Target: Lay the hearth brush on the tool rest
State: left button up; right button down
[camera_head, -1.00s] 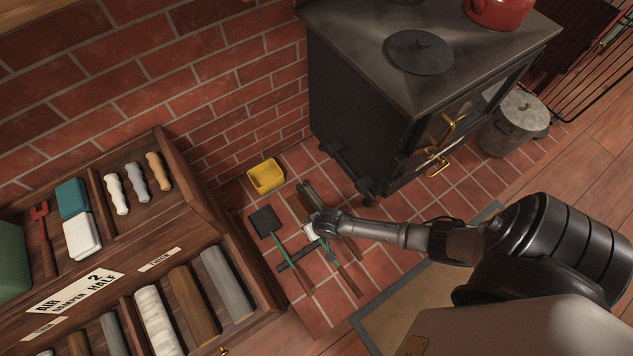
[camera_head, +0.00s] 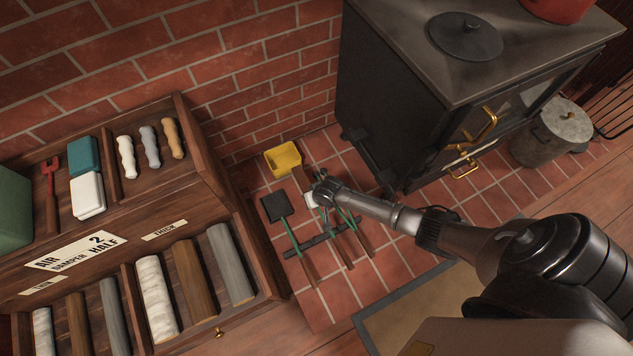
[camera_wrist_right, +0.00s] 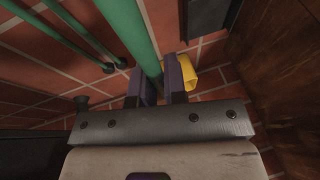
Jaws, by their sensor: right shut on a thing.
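The tool rest (camera_head: 296,250) is a dark bar on the red tile hearth, with long tools lying across it. My right gripper (camera_head: 322,200) is low over these tools. In the right wrist view its fingers (camera_wrist_right: 160,85) are shut around a green shaft, which I take as the hearth brush (camera_wrist_right: 136,30). A brown head (camera_head: 303,178) beside the gripper looks like its bristles, though the gripper partly covers that area. Whether the held shaft touches the rest I cannot tell. My left gripper is not in view.
A black shovel (camera_head: 276,207) lies just left of the gripper. A yellow box (camera_head: 283,158) stands near the wall. The black stove (camera_head: 400,120) is close on the right, with a metal bucket (camera_head: 553,135) beyond. A wooden rack (camera_head: 190,215) borders the left.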

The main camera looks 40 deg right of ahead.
jog(key=shift+w+d+f, duration=0.15)
jog(key=shift+w+f, duration=0.15)
jog(key=shift+w, duration=0.2)
notch_tip(320, 180, down, 6)
jog(key=b, duration=0.4)
jog(key=shift+s+r+b, duration=0.1)
jog(key=shift+r+b, duration=0.1)
jog(key=shift+b, duration=0.1)
jog(key=shift+f+b, duration=1.1)
jog(key=shift+f, duration=0.6)
jog(key=c, duration=1.1)
grip_release()
jog(key=shift+s, duration=0.1)
